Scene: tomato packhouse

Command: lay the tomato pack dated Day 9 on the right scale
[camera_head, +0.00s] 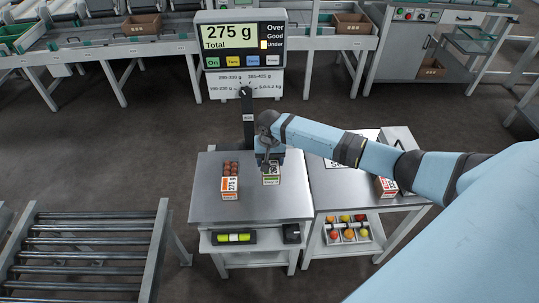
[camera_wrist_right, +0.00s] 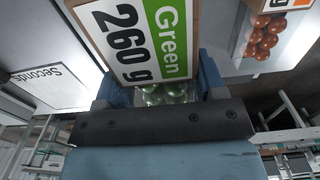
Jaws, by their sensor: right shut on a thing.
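My right gripper (camera_head: 269,160) is shut on a tomato pack (camera_head: 271,178) over the steel scale plate (camera_head: 285,204). In the right wrist view this pack (camera_wrist_right: 135,40) has a label reading "Green 260 g" and green tomatoes behind it. I cannot tell whether it touches the plate. A second pack (camera_head: 230,184), with red tomatoes and a "275 g" label, lies on the plate's left part; a red-tomato pack also shows in the right wrist view (camera_wrist_right: 263,38). Another pack (camera_head: 386,187) sits on the right-hand table. No date is readable on any pack. My left gripper is out of view.
The scale display (camera_head: 240,45) reads "275 g Total" on a post behind the plate. The side table (camera_head: 345,190) adjoins on the right, with a "Seconds" sheet (camera_wrist_right: 50,87) there. A roller conveyor (camera_head: 85,240) stands at left. My right arm covers part of the table.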

